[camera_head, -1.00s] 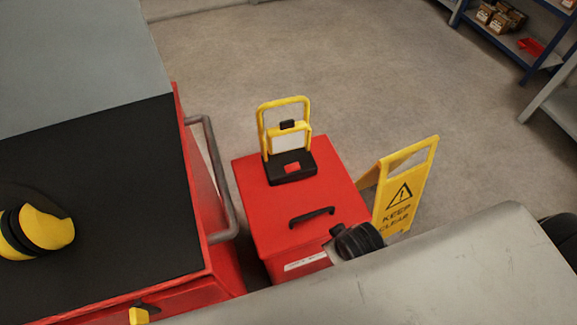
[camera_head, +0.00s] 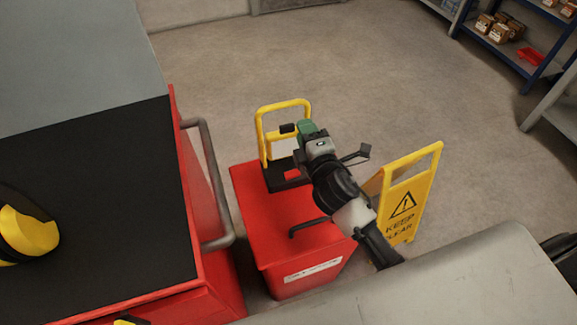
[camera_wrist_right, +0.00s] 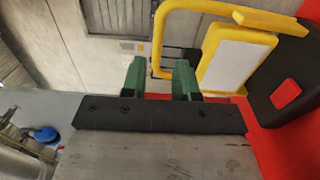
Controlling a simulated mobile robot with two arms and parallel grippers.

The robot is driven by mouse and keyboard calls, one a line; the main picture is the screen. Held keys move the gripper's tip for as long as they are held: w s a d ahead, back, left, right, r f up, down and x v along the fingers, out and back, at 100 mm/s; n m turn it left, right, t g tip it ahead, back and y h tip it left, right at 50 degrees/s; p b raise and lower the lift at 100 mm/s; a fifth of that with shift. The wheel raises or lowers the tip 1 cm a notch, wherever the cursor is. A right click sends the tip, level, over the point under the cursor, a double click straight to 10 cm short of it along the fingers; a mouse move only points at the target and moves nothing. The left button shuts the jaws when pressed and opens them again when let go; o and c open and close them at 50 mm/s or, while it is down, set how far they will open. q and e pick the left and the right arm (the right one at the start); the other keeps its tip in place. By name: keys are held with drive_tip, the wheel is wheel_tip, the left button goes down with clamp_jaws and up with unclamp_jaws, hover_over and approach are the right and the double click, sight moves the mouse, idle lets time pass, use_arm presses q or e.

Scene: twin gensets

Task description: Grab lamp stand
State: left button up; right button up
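The lamp stand, a yellow tube frame (camera_head: 259,135) with a black base and a red square on it, stands on a red cabinet (camera_head: 262,220). It also shows in the right wrist view, with its yellow tube (camera_wrist_right: 157,45), a white panel and the black base (camera_wrist_right: 290,75). My right gripper (camera_head: 306,128) is at the right side of the frame in the head view, hiding part of it. In the right wrist view its green fingers (camera_wrist_right: 158,80) are apart, with the yellow tube just beyond them. I cannot tell whether they touch it. My left gripper is not in view.
A yellow folding warning sign (camera_head: 405,205) stands right of the cabinet. On the left is a red bench with a black top (camera_head: 120,200) and a grey side rail (camera_head: 213,180). Shelves (camera_head: 500,50) stand at the far right. The floor behind the cabinet is clear.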

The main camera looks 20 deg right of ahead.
sight(288, 105)
drive_tip(key=w, duration=0.3)
drive_tip(key=w+a, duration=0.1)
drive_tip(key=w, duration=0.4)
drive_tip(key=shift+w+a, duration=0.15)
drive_tip(key=shift+w, duration=0.5)
drive_tip(key=shift+c, duration=0.2)
clamp_jaws()
idle(0.5)
drive_tip(key=shift+r, duration=0.2)
